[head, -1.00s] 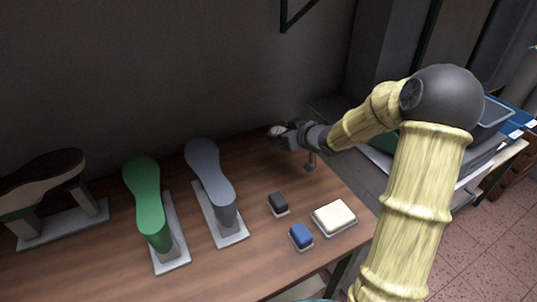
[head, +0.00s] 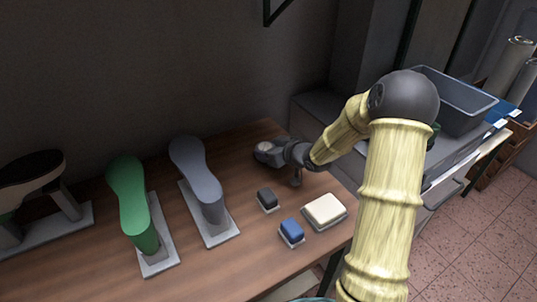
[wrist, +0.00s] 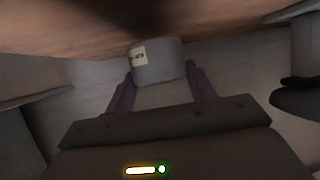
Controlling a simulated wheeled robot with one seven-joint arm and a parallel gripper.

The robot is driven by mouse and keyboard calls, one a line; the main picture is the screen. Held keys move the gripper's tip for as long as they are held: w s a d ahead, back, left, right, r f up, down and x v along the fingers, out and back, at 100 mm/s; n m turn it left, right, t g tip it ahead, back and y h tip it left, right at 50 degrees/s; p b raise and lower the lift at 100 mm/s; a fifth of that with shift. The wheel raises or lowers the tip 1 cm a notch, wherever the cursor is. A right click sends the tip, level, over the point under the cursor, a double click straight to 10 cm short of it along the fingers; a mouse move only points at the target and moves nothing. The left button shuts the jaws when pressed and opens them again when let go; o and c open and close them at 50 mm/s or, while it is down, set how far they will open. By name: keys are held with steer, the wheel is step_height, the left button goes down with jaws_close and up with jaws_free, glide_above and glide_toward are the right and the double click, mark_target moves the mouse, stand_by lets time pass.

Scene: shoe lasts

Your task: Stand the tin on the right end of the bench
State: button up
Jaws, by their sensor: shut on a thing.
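The tin is a small grey cylinder with a pale label. In the wrist view the tin (wrist: 170,66) sits between the two fingers of my gripper (wrist: 160,82), which is shut on it. In the head view my gripper (head: 270,153) is at the back right end of the wooden bench (head: 235,150), and the tin's pale round top (head: 264,147) shows at its tip. The tin looks upright and low, at or just over the bench top. I cannot tell whether it touches the wood.
A grey last (head: 197,175) and a green last (head: 130,195) stand left of my gripper. A grey bin (head: 455,100) is beyond the bench's right end.

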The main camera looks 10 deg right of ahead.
step_height(320, 180, down, 2)
steer(key=o, duration=1)
steer(key=shift+o, duration=0.2)
steer(key=shift+s+d+r, duration=0.2)
steer(key=shift+s+r, duration=0.1)
steer(key=shift+s, duration=0.05)
steer(key=p+v, duration=0.1)
steer(key=v, duration=1)
